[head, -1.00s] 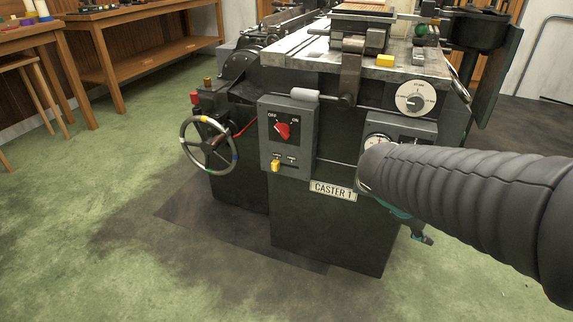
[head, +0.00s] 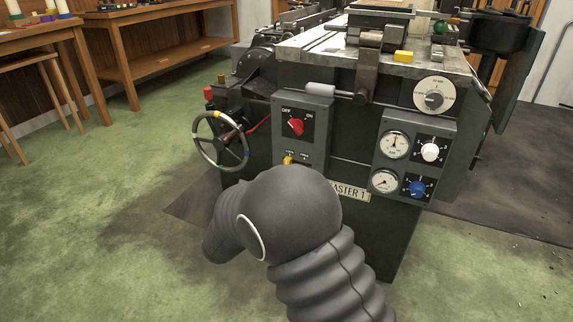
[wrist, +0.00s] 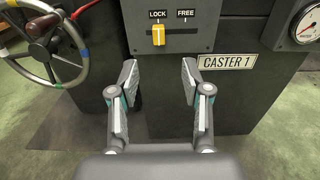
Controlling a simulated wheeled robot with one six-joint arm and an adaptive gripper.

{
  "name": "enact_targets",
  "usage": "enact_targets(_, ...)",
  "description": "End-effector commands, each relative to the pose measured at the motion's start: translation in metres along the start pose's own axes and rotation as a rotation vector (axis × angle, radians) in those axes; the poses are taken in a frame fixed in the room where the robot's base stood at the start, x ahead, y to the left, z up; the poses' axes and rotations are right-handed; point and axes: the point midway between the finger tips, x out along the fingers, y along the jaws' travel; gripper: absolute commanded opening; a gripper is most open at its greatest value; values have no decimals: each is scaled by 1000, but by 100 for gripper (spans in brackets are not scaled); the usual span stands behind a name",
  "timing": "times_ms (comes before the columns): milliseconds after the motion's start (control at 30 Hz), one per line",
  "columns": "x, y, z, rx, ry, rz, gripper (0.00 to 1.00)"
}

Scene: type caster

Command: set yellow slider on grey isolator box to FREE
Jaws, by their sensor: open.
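The grey isolator box (head: 318,143) is on the front of the caster, with a red rotary switch (head: 296,127) marked OFF and ON. The yellow slider (wrist: 158,36) is low on the box, at the left end of its slot under the word LOCK; FREE is to the right. In the head view the slider (head: 288,160) shows just above my arm. My gripper (wrist: 167,70) is open and empty in the wrist view, its fingertips apart and below the slider. In the head view my arm hides the gripper.
A handwheel (head: 221,139) stands left of the box and shows at the upper left in the wrist view. A gauge panel (head: 410,158) with white and blue knobs is to the right. The CASTER 1 plate (wrist: 226,61) is right of the box's bottom. Open green floor lies in front.

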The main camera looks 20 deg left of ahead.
Motion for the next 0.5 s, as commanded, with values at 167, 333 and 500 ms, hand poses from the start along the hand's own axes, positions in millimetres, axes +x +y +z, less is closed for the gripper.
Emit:
enact_targets(167,14,2,-1,-6,-5,6,48)
enact_targets(333,43,2,0,-5,-4,4,48)
enact_targets(500,75,2,0,-4,-4,4,48)
